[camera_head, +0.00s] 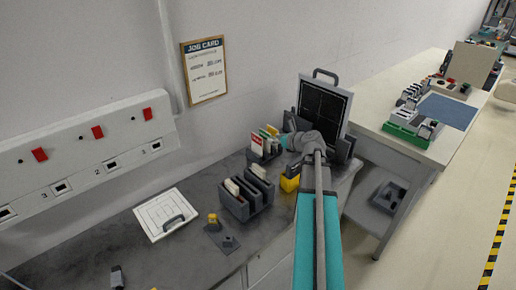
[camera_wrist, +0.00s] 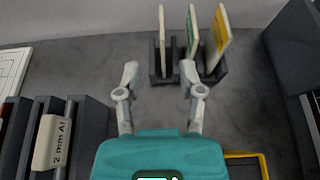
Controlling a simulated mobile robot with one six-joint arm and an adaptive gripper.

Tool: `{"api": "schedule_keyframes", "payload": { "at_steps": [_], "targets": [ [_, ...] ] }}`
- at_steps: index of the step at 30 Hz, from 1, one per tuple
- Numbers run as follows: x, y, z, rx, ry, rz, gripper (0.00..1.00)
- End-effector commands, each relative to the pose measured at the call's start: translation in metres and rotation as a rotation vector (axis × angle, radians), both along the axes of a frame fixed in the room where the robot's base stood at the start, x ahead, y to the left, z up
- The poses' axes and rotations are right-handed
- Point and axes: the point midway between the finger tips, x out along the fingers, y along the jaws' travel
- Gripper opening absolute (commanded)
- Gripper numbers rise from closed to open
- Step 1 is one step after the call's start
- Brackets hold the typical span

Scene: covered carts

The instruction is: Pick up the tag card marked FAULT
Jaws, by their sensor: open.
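A small dark rack (camera_head: 265,156) on the grey bench holds upright tag cards: one red and white (camera_head: 257,144), one green-edged and one yellow (camera_head: 272,131). The lettering is too small to read, so I cannot tell which says FAULT. In the wrist view the rack (camera_wrist: 160,78) holds a pale card (camera_wrist: 162,40) at left, a green-and-white card (camera_wrist: 191,30) in the middle and a yellow-and-white card (camera_wrist: 221,32) at right. My gripper (camera_wrist: 159,70) is open and empty, its fingers either side of the left card's line, close in front of the rack. Its fingertips are hidden in the head view.
A larger dark divider holder (camera_head: 247,197) stands nearer on the bench; its label shows in the wrist view (camera_wrist: 52,142). A yellow bin (camera_head: 289,184) and a dark upright case (camera_head: 323,105) are close by. A white clipboard-like panel (camera_head: 166,214) lies at left.

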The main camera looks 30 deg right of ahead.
Motion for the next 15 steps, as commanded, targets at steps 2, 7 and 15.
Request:
{"api": "schedule_keyframes", "payload": {
  "at_steps": [2,7,15],
  "targets": [
    [0.009,0.000,-0.005,-0.001,0.000,0.001,0.50],
    [0.031,0.003,-0.016,0.000,0.001,0.001,0.50],
    [0.064,0.007,-0.029,0.001,0.000,0.000,0.50]
  ]
}}
